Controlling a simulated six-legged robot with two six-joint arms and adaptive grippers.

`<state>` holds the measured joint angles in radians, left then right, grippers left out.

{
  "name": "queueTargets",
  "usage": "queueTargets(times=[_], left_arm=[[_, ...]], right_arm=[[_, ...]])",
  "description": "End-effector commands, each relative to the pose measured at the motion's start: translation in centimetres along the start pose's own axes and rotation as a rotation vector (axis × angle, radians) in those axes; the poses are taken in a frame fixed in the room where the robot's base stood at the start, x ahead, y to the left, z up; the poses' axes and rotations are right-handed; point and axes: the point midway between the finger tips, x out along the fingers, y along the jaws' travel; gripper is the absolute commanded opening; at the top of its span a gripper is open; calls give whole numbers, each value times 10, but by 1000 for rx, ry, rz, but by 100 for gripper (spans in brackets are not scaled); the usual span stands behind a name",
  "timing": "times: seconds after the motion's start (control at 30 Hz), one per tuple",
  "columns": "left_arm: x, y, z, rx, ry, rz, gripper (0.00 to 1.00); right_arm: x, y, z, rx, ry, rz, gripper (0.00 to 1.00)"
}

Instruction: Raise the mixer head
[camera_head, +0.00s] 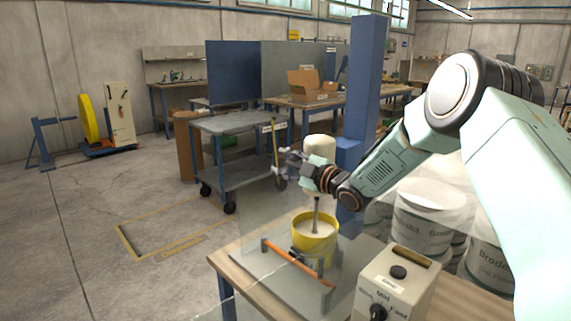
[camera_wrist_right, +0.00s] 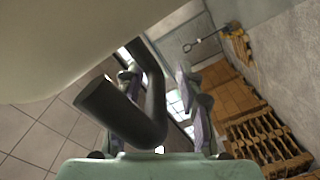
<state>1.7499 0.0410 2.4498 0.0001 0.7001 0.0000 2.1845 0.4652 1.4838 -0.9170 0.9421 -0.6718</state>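The mixer stands on the wooden table at the lower right of the head view. Its cream head (camera_head: 320,149) is above a yellow bucket (camera_head: 302,235), and a grey shaft (camera_head: 316,215) reaches down into the bucket. My right gripper (camera_head: 287,163) is beside the head, on its left and lower side. In the right wrist view, a dark bent handle (camera_wrist_right: 123,112) lies between the fingers of the right gripper (camera_wrist_right: 164,95). The fingers are apart, with a gap to the handle on the right. The pale surface at upper left is probably the head. My left gripper is not in view.
A control box (camera_head: 397,285) with knobs stands at the table's front right. An orange bar (camera_head: 290,258) runs in front of the bucket. A clear panel stands at the table's left. A blue column (camera_head: 367,80) rises behind the mixer, and white drums (camera_head: 422,215) stand to the right.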

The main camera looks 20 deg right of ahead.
Motion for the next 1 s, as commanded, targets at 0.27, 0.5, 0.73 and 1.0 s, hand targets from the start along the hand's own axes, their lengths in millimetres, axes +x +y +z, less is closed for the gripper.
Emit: queueTargets(times=[0.27,0.5,0.73,1.0], left_arm=[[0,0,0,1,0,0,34],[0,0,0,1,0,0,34],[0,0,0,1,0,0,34],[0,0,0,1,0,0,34]], right_arm=[[-1,1,2,2,-3,1,28],[-1,0,2,1,-2,0,8],[-1,0,2,2,-2,-1,0],[-2,-1,4,4,-6,-2,0]])
